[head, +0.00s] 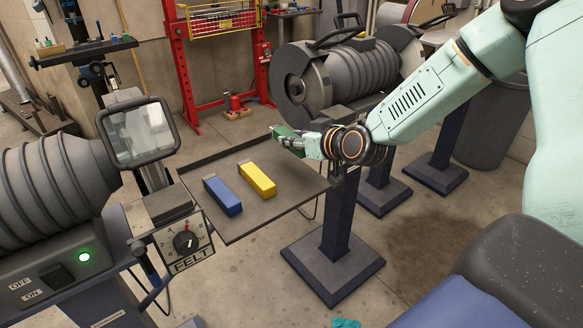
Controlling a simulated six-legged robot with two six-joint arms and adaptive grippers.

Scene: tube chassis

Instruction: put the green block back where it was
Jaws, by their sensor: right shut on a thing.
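The green block (286,132) is in my right gripper (290,139), above the far right part of the grey tray (240,222). The gripper is shut on it, and the fingers and wrist hide part of the block. I cannot tell whether the block touches the tray. A yellow block (257,179) and a blue block (222,195) lie side by side on the tray, left of my gripper. My left gripper is not in view.
A bench grinder (340,75) stands just behind my right gripper. Another grey machine (55,185) with a shield borders the tray on the left. A red press frame (180,70) stands behind. The tray's front middle is bare.

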